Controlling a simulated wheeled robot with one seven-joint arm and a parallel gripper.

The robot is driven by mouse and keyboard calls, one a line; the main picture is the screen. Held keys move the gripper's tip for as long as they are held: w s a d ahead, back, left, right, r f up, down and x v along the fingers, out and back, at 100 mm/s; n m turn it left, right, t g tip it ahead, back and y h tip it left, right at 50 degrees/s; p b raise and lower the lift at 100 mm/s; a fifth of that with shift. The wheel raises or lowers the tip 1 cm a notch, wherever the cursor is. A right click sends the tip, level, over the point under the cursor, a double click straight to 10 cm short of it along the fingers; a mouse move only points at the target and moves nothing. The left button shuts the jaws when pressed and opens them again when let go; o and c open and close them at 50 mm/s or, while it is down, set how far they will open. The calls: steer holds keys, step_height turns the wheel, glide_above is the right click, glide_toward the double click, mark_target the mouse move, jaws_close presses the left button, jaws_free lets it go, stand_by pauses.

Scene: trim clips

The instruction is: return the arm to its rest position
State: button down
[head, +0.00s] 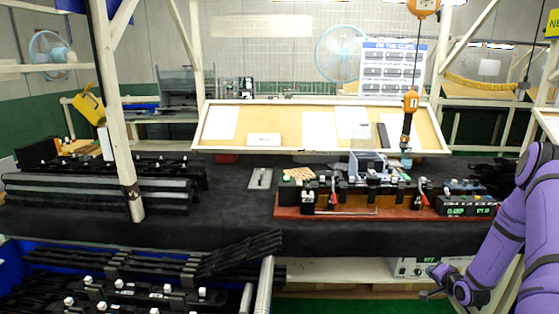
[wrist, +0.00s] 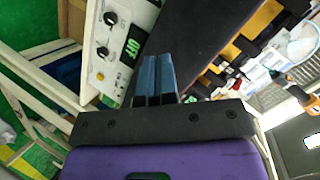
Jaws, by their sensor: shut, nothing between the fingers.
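My purple arm (head: 510,230) shows at the right edge of the head view, bent downward. My gripper (head: 428,283) is low at the right in the head view, below the front edge of the workbench and apart from it. In the wrist view the two blue-grey fingers of my gripper (wrist: 154,78) are together, with nothing between them. The wrist view is tilted and shows a control box (wrist: 115,45) with knobs and a green display past the fingers.
The dark-covered workbench (head: 230,215) carries a red-brown fixture (head: 380,210) with clamps. Black trim parts (head: 100,190) lie at left. A wooden post (head: 122,150) stands left. A blue bin (head: 20,255) with black parts is at lower left. An orange tool (head: 410,102) hangs above the fixture.

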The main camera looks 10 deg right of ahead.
steer(key=w+a+r+n+g, duration=0.1)
steer(key=a+r+n, duration=0.15)
steer(key=r, duration=0.65)
steer(key=w+a+r+n+g+h, duration=0.15)
steer(key=a+r, duration=0.25)
steer(key=r, duration=0.6)
steer(key=w+a+r+n+g, duration=0.15)
steer(key=a+r, duration=0.25)
steer(key=r, duration=0.5)
steer(key=s+a+r+n+g, duration=0.1)
steer(key=s+a+r, duration=0.35)
steer(key=r, duration=0.25)
steer(key=s+a+r+n, duration=0.1)
steer(key=s+a+r, duration=0.3)
steer(key=a+r, duration=0.2)
steer(key=s+a+r+n+g+y, duration=0.1)
steer(key=s+a+r, duration=0.2)
steer(key=s, duration=0.6)
steer(key=s+a+r+n+g, duration=0.1)
steer(key=s+a+r+n, duration=0.1)
steer(key=s+a, duration=0.5)
steer(key=s+a+r+n+y, duration=0.1)
steer(key=s+a, duration=0.4)
steer(key=s, duration=0.6)
step_height(320, 180, up, 3)
steer(key=shift+f+n+g+y, duration=0.15)
steer(key=shift+n+g+y, duration=0.2)
steer(key=shift+n+g, duration=0.1)
